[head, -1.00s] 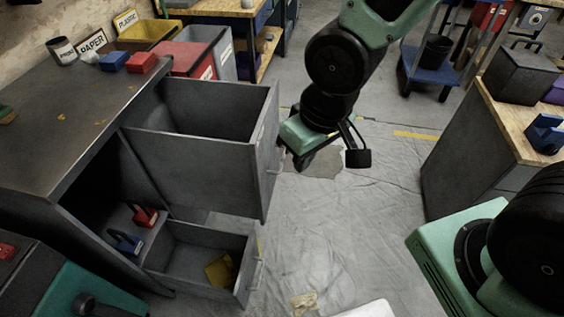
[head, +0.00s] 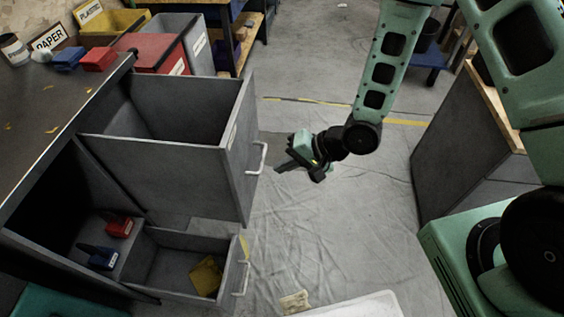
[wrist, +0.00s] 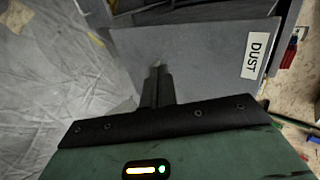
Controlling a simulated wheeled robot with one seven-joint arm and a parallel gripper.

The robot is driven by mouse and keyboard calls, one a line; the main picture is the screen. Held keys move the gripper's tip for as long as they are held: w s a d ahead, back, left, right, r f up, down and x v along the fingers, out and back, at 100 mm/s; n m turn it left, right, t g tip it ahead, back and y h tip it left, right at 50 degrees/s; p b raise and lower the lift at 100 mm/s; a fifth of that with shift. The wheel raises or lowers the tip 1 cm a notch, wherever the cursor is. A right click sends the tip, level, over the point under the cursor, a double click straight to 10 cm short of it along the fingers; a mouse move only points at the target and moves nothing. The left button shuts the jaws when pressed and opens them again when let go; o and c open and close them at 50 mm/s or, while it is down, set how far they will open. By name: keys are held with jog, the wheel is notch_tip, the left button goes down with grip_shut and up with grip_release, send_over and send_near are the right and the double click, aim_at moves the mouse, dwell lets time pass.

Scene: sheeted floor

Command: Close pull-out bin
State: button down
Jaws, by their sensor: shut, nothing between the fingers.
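The pull-out bin (head: 165,155) is a large open-topped grey box, pulled well out of the left cabinet. Its front panel (head: 243,165) carries a pale bar handle (head: 261,158). In the wrist view, a grey panel (wrist: 205,60) with a white DUST label (wrist: 257,55) fills the area beyond my fingers. I cannot tell whether the tips touch the panel.
A smaller lower drawer (head: 170,265) is also out, with a yellow item (head: 206,277) inside. Red (head: 118,226) and blue (head: 100,257) items lie beside it. A grey cabinet (head: 455,150) stands right. The sheeted floor (head: 340,225) between is clear, except for a small tan piece (head: 294,302).

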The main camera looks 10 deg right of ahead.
aim_at(238, 178)
jog(key=x, duration=0.3)
jog(key=a+r+x, duration=0.1)
jog(key=x, duration=0.5)
jog(key=shift+w+a+r+p, duration=0.15)
jog(key=shift+w+a+p, duration=0.2)
jog(key=shift+a, duration=0.1)
jog(key=shift+w+a, duration=0.15)
jog(key=shift+a, duration=0.2)
jog(key=shift+a, duration=0.1)
